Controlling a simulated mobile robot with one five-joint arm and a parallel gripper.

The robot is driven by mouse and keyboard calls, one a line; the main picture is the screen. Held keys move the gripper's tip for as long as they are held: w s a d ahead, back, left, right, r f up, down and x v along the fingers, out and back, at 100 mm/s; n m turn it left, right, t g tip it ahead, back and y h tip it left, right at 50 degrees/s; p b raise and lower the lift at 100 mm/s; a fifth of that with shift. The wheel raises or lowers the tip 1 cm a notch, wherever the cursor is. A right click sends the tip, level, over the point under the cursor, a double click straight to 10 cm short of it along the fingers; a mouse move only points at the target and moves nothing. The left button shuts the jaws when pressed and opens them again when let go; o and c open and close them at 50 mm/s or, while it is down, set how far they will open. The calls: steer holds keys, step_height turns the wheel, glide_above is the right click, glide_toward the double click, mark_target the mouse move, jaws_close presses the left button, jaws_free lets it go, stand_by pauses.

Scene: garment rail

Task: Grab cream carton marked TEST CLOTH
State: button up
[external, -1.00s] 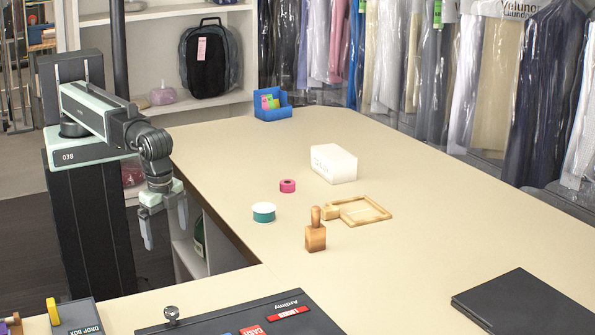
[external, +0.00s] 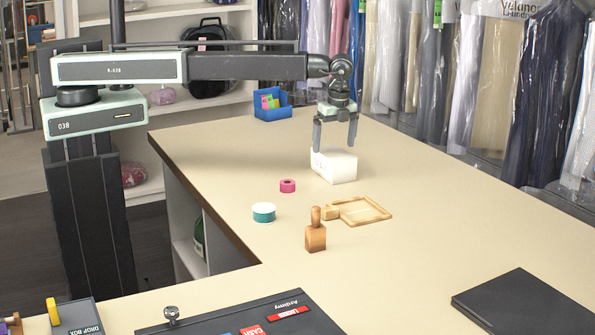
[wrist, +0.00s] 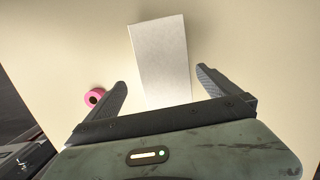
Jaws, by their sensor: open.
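The carton (external: 336,169) is a white to cream box standing on the beige counter. Faint marking shows on its left face in the external view, too small to read now. My gripper (external: 335,149) points down with its fingers at the carton's top, seemingly one toward each side; whether they touch it I cannot tell. In the wrist view the carton (wrist: 162,55) lies ahead and between the two open fingers (wrist: 162,84), with its near end hidden behind my gripper body. The jaws are open and hold nothing.
A pink tape roll (external: 288,186) lies left of the carton; it also shows in the wrist view (wrist: 95,97). A teal-and-white roll (external: 264,212), a wooden stamp (external: 316,233) and a wooden tray (external: 362,210) are nearer. A blue holder (external: 272,106) stands behind. Bagged garments hang at right.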

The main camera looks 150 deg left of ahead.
steer(key=shift+s+a, duration=0.2)
steer(key=shift+a, duration=0.2)
steer(key=shift+d+f+m+b, duration=0.1)
steer(key=shift+f+m+b, duration=0.2)
steer(key=shift+f+b, duration=0.15)
steer(key=f+b, duration=0.2)
steer(key=s+f+b, duration=0.1)
steer(key=f+b, duration=0.4)
steer(key=shift+s, duration=0.3)
steer(key=shift+r, duration=0.2)
steer(key=c, duration=1.6)
